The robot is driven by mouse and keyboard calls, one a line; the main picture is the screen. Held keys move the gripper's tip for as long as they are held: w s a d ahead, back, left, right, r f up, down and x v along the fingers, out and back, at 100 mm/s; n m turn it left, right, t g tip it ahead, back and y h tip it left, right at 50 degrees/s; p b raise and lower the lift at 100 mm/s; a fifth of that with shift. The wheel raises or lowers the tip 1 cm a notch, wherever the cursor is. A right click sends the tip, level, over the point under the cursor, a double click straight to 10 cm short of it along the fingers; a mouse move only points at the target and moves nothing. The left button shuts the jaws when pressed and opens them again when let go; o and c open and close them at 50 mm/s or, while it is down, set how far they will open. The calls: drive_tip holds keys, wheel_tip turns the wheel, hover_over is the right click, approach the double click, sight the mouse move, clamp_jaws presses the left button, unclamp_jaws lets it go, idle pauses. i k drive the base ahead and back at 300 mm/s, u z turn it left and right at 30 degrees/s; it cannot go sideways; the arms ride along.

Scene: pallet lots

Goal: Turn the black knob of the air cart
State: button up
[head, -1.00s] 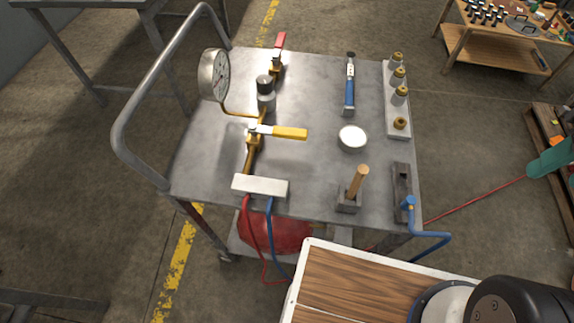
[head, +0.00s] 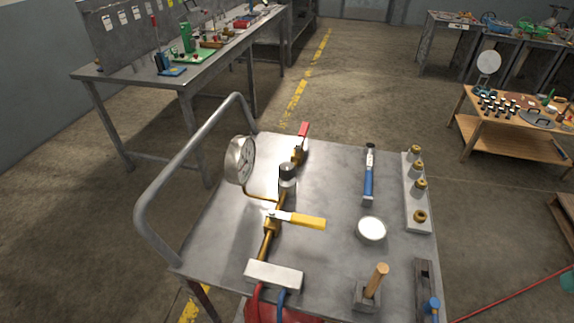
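The air cart (head: 330,250) is a grey metal table with a bent tube handle on its left. Its black knob (head: 287,170) sits on a grey regulator body on the brass pipe, near the round pressure gauge (head: 240,160). A yellow-handled valve (head: 300,220) is nearer to me on the same pipe, and a red-handled valve (head: 302,138) is beyond the knob. Nothing touches the knob. My gripper is not in view.
On the cart top lie a blue-handled tool (head: 369,178), a white round dish (head: 371,229), a block with a wooden handle (head: 375,283) and a rail of brass fittings (head: 418,195). A grey workbench (head: 180,80) stands at back left; a wooden table (head: 515,120) at right.

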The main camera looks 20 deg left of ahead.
sight(286, 169)
drive_tip(key=k, duration=0.5)
drive_tip(key=u, duration=3.95)
drive_tip(key=k, duration=2.05)
drive_tip(key=z, duration=1.7)
drive_tip(key=i, duration=0.5)
drive_tip(key=z, duration=0.05)
